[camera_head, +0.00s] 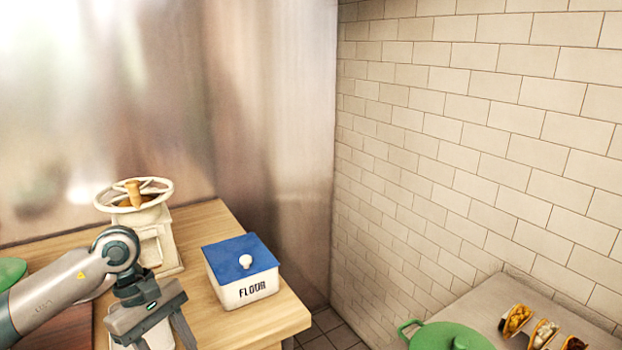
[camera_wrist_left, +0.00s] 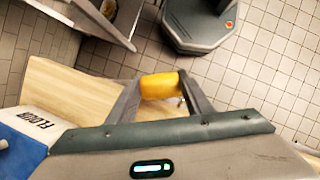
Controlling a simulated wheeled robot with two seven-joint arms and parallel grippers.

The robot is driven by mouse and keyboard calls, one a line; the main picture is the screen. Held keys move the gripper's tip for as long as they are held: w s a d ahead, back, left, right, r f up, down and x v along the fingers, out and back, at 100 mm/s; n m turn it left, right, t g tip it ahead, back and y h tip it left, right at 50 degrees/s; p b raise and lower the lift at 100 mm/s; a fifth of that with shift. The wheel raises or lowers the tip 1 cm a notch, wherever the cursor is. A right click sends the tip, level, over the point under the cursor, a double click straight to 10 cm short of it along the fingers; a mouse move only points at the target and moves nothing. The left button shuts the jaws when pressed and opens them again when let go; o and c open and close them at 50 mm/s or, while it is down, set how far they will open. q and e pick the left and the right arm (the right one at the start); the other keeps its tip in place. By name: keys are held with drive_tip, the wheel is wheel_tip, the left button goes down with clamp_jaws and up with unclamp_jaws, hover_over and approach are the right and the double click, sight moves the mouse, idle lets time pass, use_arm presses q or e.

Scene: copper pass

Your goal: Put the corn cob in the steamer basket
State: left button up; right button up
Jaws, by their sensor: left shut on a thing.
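The corn cob (camera_wrist_left: 159,86), a short yellow piece, is between the two fingertips of my left gripper in the left wrist view. My left gripper (camera_wrist_left: 161,88) is shut on it. In the head view my left gripper (camera_head: 148,338) points down over the wooden counter at the lower left, and the cob does not show there. I cannot make out a steamer basket in either view. My right gripper is in neither view.
A white flour box (camera_head: 243,278) with a blue lid and a cream grinder (camera_head: 157,240) with a wheel stand on the wooden counter (camera_head: 270,322). At the lower right are a green lidded pot (camera_head: 449,337) and several filled tacos (camera_head: 517,320). Tiled floor (camera_wrist_left: 275,60) lies beyond the counter.

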use_arm(q)
drive_tip(key=s+d+f+m+g+y, duration=0.1)
drive_tip(key=s+d+m+g+y, duration=0.1)
drive_tip(key=m, duration=1)
drive_tip(key=s+d+y, duration=0.1)
drive_tip(key=s+y, duration=0.1)
drive_tip(key=s, duration=0.1)
drive_tip(key=shift+d+f, duration=0.15)
drive_tip(key=shift+d, duration=0.15)
